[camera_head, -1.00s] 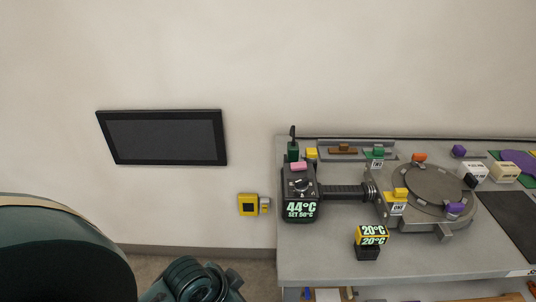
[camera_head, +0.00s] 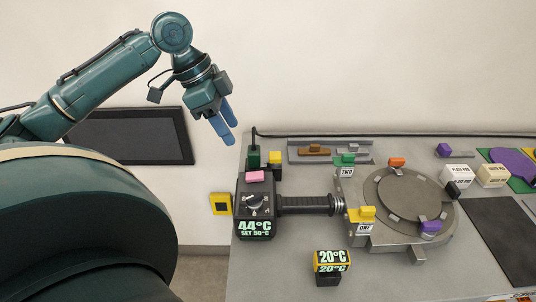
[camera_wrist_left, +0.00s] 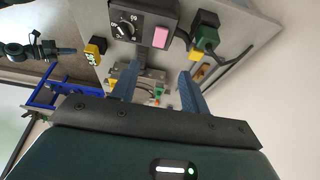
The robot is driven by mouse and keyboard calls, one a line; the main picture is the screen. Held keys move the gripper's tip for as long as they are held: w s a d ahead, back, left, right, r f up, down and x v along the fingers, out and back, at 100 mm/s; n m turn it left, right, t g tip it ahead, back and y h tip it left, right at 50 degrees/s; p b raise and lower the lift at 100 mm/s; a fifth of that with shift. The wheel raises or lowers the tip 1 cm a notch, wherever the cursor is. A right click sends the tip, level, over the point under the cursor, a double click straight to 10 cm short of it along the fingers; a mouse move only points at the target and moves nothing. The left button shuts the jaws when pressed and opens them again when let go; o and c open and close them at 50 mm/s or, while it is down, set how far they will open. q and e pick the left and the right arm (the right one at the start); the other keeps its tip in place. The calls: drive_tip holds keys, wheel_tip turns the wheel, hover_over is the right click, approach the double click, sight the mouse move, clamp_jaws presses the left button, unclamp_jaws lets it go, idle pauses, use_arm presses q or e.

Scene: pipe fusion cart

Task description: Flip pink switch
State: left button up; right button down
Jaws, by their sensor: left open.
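The pink switch (camera_head: 254,176) sits on top of a dark heater unit (camera_head: 256,215) whose display reads 44°C, set 50°C. It also shows in the left wrist view (camera_wrist_left: 161,33), beside a black dial. My left gripper (camera_head: 227,138) is open, its blue fingers pointing down, above and to the left of the switch and apart from it. In the left wrist view its two fingers (camera_wrist_left: 157,80) are spread with nothing between them. My right gripper (camera_wrist_left: 66,50) shows small at the left of that view, and its jaws are unclear.
A green plug (camera_head: 253,158) with a black cable stands behind the switch, next to a yellow block (camera_head: 275,157). A round clamp plate (camera_head: 400,200) lies to the right. A 20°C display block (camera_head: 328,266) is at the front. A wall screen (camera_head: 130,136) is partly behind my left arm.

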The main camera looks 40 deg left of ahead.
use_arm(q)
approach(258, 174)
drive_tip(key=shift+b+x, duration=0.3)
drive_tip(key=shift+x, duration=0.5)
drive_tip(key=b+x, duration=0.2)
drive_tip(key=x, duration=0.3)
drive_tip(key=shift+s+a, duration=0.1)
drive_tip(key=shift+a, duration=0.05)
drive_tip(key=shift+b+x, duration=0.35)
drive_tip(key=shift+x, duration=0.45)
use_arm(e)
drive_tip(key=shift+s+a+f+y, duration=0.15)
drive_tip(key=shift+a+f+y, duration=0.15)
drive_tip(key=shift+a+f, duration=0.3)
